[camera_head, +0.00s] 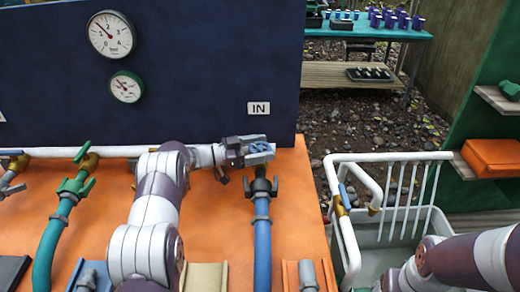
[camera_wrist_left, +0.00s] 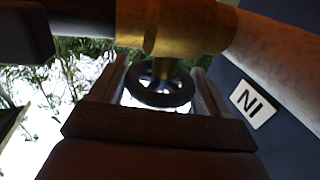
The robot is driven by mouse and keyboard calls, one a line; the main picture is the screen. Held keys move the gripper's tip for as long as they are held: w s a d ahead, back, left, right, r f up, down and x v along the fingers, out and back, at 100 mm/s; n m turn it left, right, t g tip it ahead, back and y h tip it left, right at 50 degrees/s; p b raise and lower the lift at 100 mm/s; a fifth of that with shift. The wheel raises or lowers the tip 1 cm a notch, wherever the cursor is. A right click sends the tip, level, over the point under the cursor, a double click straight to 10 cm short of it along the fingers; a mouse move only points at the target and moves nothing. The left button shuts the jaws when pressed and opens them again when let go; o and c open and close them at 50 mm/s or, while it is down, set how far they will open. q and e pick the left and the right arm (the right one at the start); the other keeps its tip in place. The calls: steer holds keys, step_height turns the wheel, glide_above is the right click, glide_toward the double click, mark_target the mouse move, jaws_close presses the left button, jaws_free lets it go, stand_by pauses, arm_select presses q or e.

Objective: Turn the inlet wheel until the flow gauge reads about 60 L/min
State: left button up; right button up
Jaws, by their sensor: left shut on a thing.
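The inlet wheel (camera_head: 263,149) is a small blue-grey handwheel at the right end of the white pipe, by the IN label (camera_head: 259,108). My left gripper (camera_head: 248,151) is shut on it. In the left wrist view the dark wheel (camera_wrist_left: 160,92) sits between the two fingers (camera_wrist_left: 160,76), under a brass valve body (camera_wrist_left: 170,25). Two gauges are on the dark blue panel: a larger white one (camera_head: 111,34), its needle pointing to the upper left, and a smaller green-rimmed one (camera_head: 126,87). The smaller dial is too small to read. My right arm shows at the lower right; its gripper is out of view.
A blue hose (camera_head: 262,245) with a dark coupling hangs just below the wheel. A green hose and valve (camera_head: 70,195) are at left on the orange board (camera_head: 222,215). A white railed basin (camera_head: 375,258) stands at right. A teal table (camera_head: 345,30) is behind.

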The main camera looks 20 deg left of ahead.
arm_select(q)
steer(key=o, duration=1)
steer(key=shift+c, duration=0.2)
steer(key=v, duration=1.2)
